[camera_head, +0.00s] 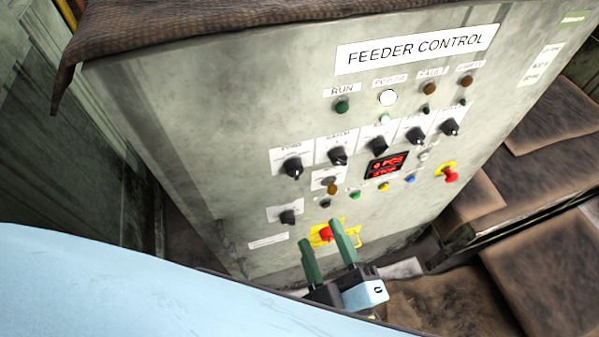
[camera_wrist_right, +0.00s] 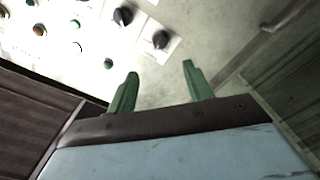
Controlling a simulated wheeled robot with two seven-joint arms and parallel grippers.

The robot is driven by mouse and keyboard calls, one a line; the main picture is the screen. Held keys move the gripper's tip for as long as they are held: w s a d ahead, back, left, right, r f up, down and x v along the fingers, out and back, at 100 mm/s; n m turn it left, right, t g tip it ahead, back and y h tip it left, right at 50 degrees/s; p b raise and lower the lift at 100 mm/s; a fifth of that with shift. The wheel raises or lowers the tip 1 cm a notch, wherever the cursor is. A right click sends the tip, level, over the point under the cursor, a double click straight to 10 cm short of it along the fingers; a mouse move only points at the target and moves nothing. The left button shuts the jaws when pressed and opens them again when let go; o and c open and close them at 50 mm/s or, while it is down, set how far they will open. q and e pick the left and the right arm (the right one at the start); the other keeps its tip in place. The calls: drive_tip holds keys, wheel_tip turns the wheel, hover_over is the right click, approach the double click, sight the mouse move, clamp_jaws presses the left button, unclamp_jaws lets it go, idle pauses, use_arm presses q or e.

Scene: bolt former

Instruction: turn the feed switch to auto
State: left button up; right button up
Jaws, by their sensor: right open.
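The feed switch (camera_head: 292,167) is a black rotary knob on a white plate, leftmost in the upper row of knobs on the grey feeder control panel (camera_head: 230,110). Its plate print is too blurred to read its setting. My right gripper (camera_head: 320,232) is open and empty, its two green fingers below the feed switch and in front of the lower panel, near a red knob on yellow. In the right wrist view the open fingers (camera_wrist_right: 160,70) show with two black knobs (camera_wrist_right: 142,28) beyond them; I cannot tell which knobs these are. My left gripper is not in view.
More black knobs (camera_head: 378,145) continue the row to the right. Below are small coloured buttons, a red display (camera_head: 387,165) and a red mushroom button (camera_head: 450,174). A lower black knob (camera_head: 288,217) sits at left. Brown sheets (camera_head: 545,115) lie at right.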

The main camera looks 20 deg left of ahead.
sight(297, 176)
drive_tip(key=b+x, duration=0.1)
drive_tip(key=x, duration=1.2)
drive_tip(key=shift+f+b, duration=0.1)
drive_tip(key=shift+b, duration=0.3)
drive_tip(key=shift+c, duration=0.2)
drive_tip(key=c, duration=0.9)
